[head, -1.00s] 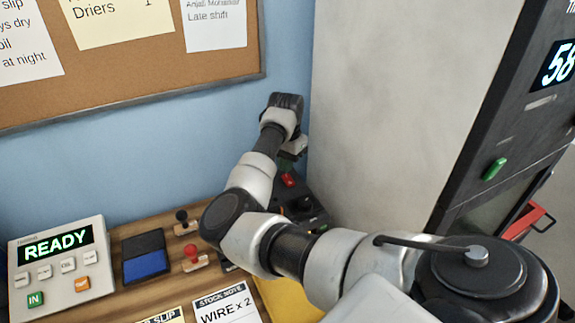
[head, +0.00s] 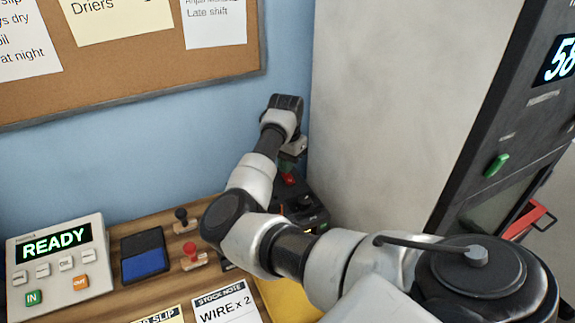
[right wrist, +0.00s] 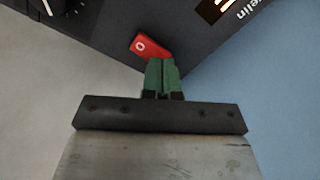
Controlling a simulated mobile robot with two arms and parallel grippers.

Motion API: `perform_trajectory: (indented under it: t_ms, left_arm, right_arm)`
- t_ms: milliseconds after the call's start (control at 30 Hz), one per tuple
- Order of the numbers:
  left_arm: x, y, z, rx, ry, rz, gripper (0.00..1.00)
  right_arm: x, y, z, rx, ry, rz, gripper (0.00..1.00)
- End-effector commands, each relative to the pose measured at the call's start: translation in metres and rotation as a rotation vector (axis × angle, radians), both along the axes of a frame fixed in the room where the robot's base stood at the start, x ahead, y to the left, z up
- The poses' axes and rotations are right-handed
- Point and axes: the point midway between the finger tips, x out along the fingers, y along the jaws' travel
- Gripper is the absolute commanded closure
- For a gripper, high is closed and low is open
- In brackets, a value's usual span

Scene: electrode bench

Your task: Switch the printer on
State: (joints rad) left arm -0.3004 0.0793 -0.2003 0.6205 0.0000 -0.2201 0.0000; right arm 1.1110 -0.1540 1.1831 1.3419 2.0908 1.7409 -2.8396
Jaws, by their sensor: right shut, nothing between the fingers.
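A black device (head: 303,203), which I take to be the printer, stands at the back right of the bench, partly hidden by my right arm. In the right wrist view its dark face (right wrist: 190,35) carries a red switch (right wrist: 150,46) marked "O". The red switch also shows in the head view (head: 289,179). My right gripper (right wrist: 161,62) is shut and empty, its green fingertips at the lower right edge of the switch. I cannot tell whether they touch it. It also shows in the head view (head: 288,164). My left gripper is not in view.
The device also has a dial (right wrist: 45,8) and a lit orange display (right wrist: 212,9). A "READY" panel (head: 60,288), a blue pad (head: 145,264) and two stamps, black (head: 182,217) and red (head: 190,250), are on the left. A pale column (head: 390,120) stands close right.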

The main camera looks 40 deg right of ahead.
Motion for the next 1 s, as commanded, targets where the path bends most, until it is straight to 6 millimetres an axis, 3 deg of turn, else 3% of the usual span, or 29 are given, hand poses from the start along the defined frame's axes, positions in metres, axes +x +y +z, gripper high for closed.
perform_trajectory:
  t_ms: [1000]
  left_arm:
    - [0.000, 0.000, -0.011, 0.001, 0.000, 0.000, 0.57]
  right_arm:
    - [0.000, 0.000, -0.016, 0.000, 0.001, 0.000, 1.00]
